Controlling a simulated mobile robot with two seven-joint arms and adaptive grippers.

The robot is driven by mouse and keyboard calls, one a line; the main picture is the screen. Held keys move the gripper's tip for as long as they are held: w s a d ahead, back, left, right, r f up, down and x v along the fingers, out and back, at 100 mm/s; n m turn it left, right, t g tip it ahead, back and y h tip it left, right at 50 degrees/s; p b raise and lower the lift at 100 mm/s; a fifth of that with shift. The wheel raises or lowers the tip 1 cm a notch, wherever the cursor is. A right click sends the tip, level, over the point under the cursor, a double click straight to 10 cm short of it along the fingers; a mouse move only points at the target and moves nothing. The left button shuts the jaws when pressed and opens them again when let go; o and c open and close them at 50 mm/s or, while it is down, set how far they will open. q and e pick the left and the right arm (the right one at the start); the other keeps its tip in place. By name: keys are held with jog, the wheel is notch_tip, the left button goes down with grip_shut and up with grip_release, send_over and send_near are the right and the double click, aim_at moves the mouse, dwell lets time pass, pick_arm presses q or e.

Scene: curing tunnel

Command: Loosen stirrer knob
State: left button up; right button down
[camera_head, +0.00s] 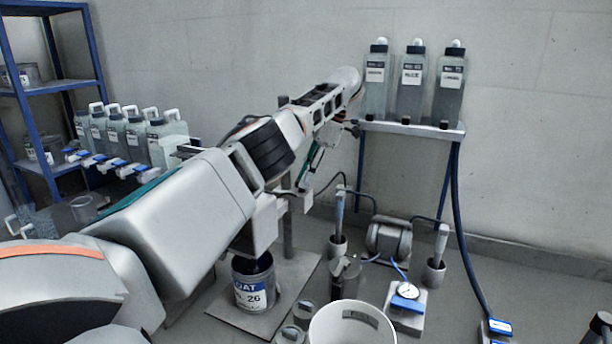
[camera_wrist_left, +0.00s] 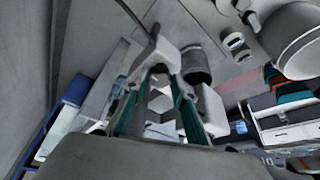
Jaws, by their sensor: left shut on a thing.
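My left arm reaches across the head view, and its left gripper (camera_head: 306,182) points down beside the stirrer's grey column (camera_head: 288,228). The white stirrer body (camera_head: 262,224) hangs over a labelled grey can (camera_head: 250,292) on a flat base plate (camera_head: 225,310). In the left wrist view the left gripper (camera_wrist_left: 160,76), with teal-edged fingers, is shut at a pale stirrer part (camera_wrist_left: 163,50). The can (camera_wrist_left: 197,66) shows just beyond. The knob itself is hidden between the fingertips, so its turn cannot be told. My right gripper is out of view.
A white bucket (camera_head: 325,325) stands in front. Right of the stirrer are a grey motor-like unit (camera_head: 388,238), a dial gauge box (camera_head: 406,300) and two upright tools in cups. A shelf with bottles (camera_head: 411,85) stands behind; several jugs (camera_head: 130,135) stand left.

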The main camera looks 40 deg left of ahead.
pick_arm(q)
jog(key=shift+f, duration=0.15)
jog(key=o, duration=1.1)
jog(key=shift+a+m, duration=0.1)
jog(key=shift+m, duration=0.2)
